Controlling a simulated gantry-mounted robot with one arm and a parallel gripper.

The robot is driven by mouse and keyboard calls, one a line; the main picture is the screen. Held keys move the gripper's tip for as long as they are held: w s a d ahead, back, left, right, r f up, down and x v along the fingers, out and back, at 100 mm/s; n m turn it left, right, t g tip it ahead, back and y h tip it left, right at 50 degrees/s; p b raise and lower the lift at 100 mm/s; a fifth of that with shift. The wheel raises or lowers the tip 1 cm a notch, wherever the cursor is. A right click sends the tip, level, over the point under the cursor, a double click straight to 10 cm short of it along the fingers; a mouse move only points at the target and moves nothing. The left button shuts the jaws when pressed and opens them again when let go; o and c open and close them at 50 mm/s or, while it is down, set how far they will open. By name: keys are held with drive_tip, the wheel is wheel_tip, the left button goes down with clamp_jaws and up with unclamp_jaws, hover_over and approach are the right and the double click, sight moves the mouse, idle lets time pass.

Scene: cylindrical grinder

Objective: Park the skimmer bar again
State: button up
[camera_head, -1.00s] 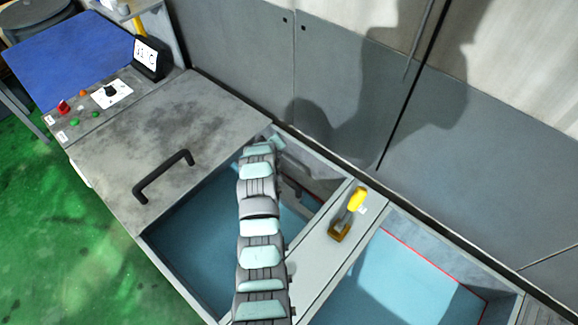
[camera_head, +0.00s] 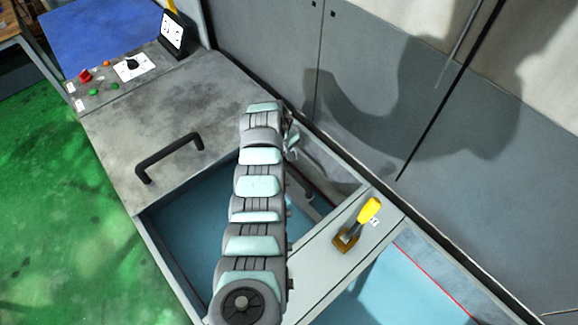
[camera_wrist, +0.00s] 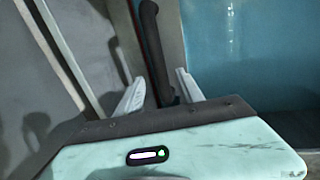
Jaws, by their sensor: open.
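In the wrist view a dark bar with bent ends (camera_wrist: 156,50), which looks like the skimmer bar or its handle, stands along a light ledge beside blue liquid. My gripper (camera_wrist: 160,88) is open, its two pale fingers pointing toward the bar. The lower end of the bar shows between the fingers, and I cannot tell whether either finger touches it. In the head view my arm reaches over the open tank (camera_head: 185,235) and hides much of it. The fingers are mostly hidden there, near the tank's back wall.
A grey cover with a black handle (camera_head: 170,157) lies left of the tank opening. A yellow-handled lever (camera_head: 360,222) stands on the divider right of my arm. A second blue tank (camera_head: 395,290) lies beyond it. A tall grey panel (camera_head: 360,90) rises close behind.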

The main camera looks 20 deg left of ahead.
sight(289, 168)
drive_tip(key=shift+w+d+f+b, duration=0.1)
drive_tip(key=shift+f+b, duration=0.1)
drive_tip(key=shift+f, duration=0.55)
drive_tip(key=shift+w+d+f+b, duration=0.1)
drive_tip(key=shift+f+b, duration=0.1)
drive_tip(key=shift+f, duration=0.55)
drive_tip(key=f+b, duration=0.2)
drive_tip(key=shift+w+f+b, duration=0.25)
drive_tip(key=shift+w+b, duration=0.05)
drive_tip(key=shift+b, duration=0.1)
drive_tip(key=shift+d, duration=0.1)
clamp_jaws()
